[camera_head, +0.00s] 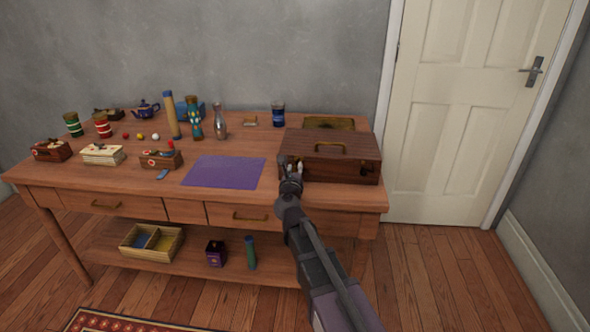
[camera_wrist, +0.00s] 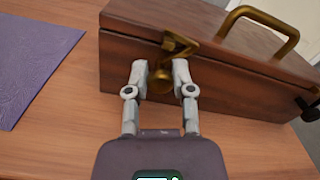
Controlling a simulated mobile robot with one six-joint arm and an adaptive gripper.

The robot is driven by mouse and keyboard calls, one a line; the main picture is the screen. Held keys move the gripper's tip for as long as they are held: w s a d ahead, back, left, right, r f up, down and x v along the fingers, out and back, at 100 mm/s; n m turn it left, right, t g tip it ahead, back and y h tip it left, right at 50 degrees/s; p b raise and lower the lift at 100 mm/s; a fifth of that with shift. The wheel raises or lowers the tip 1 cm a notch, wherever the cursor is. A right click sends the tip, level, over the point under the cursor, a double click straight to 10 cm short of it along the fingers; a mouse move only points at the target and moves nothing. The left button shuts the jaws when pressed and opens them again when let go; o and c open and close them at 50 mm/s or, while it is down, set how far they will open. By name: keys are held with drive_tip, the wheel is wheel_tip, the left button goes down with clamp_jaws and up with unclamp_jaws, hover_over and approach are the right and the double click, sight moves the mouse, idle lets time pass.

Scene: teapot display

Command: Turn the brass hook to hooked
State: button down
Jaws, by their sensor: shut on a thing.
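The brass hook (camera_wrist: 162,74) is on the front left of a dark wooden case, below the lid edge in the wrist view. My gripper (camera_wrist: 160,72) is at the case front, its two grey fingers on either side of the hook and shut on it. The wooden case (camera_head: 345,166) stands at the right end of the table, lid down, with a brass handle (camera_wrist: 262,20) on top; the case also shows in the wrist view (camera_wrist: 230,95). In the head view my gripper (camera_head: 291,168) hides the hook.
A purple mat (camera_head: 224,172) lies left of the case. A blue tin (camera_head: 278,115), vases and small boxes stand farther back and left. A brass-coloured tray (camera_head: 329,122) is behind the case.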

drive_tip(key=shift+w, duration=0.1)
drive_tip(key=shift+c, duration=2.4)
unclamp_jaws()
drive_tip(key=s, duration=1.2)
drive_tip(key=shift+a, duration=0.15)
